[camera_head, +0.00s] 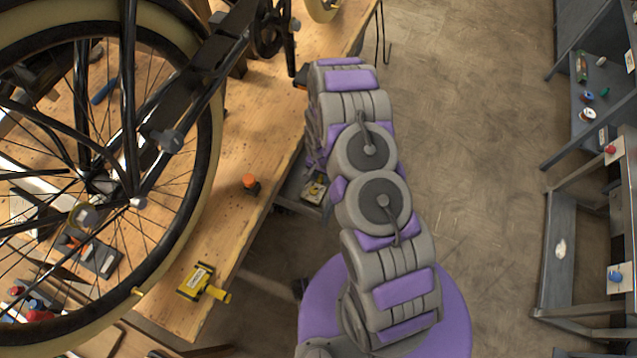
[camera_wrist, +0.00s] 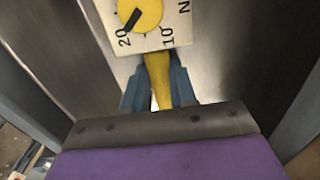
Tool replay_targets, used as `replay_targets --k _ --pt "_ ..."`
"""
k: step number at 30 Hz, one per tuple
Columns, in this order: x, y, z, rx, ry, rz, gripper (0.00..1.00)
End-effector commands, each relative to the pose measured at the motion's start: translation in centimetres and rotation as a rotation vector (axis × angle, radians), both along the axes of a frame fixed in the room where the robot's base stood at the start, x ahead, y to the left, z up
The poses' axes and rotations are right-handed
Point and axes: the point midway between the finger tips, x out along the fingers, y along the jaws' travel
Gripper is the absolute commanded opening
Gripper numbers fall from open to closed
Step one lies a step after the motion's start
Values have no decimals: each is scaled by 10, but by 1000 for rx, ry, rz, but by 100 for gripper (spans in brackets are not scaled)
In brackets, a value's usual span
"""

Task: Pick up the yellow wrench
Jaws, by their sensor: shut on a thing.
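The wrench's far end is cut off by the top of the wrist view. In the head view my arm reaches up to the bench's right edge; the fingers and the held wrench cannot be made out there.
In the head view the wooden bench (camera_head: 262,130) carries a large bicycle wheel and dark frame (camera_head: 190,90) close left of my arm. A yellow-and-black tool (camera_head: 195,282) lies on the bench's near corner. Shelves (camera_head: 560,215) stand at the right. The floor (camera_head: 480,130) between is clear.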

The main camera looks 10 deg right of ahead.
Motion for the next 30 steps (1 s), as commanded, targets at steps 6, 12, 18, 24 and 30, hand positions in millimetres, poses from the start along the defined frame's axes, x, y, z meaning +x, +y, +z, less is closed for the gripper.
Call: replay_targets --k 6,12,18,24,30 --pt "0 0 0 0 0 0 0" --pt "0 0 9 1 -1 -1 0" --pt "0 0 38 -1 -1 0 0" --pt "1 0 76 0 -2 -1 0" --pt "1 0 99 0 -2 0 0"
